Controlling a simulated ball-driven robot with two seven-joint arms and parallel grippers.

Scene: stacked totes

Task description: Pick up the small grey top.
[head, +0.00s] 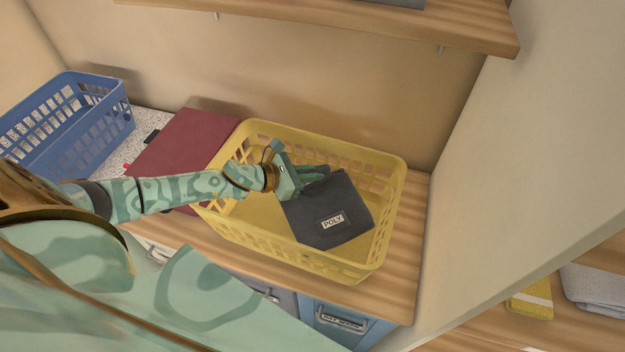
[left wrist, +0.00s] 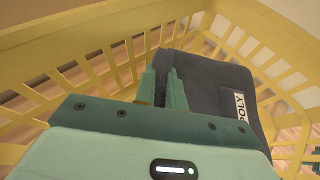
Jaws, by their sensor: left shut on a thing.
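A dark grey folded top (head: 345,205) with a white "POLY" label lies inside a yellow slatted basket (head: 330,262). My left gripper (head: 308,178) reaches into the basket from the left and is shut on the top's upper left edge. In the left wrist view the top (left wrist: 215,85) shows beyond the fingers, and its dark cloth lies between the two green fingertips (left wrist: 163,82). The fingers partly hide that edge. The top appears still low in the basket; I cannot tell whether it touches the bottom. My right gripper is not in view.
A dark red flat item (head: 180,145) lies left of the yellow basket. A blue slatted basket (head: 65,125) stands farther left. A wooden shelf (head: 330,22) hangs above. A white panel (head: 520,130) closes off the right. Yellow (head: 532,300) and light grey (head: 597,285) folded cloths lie beyond it.

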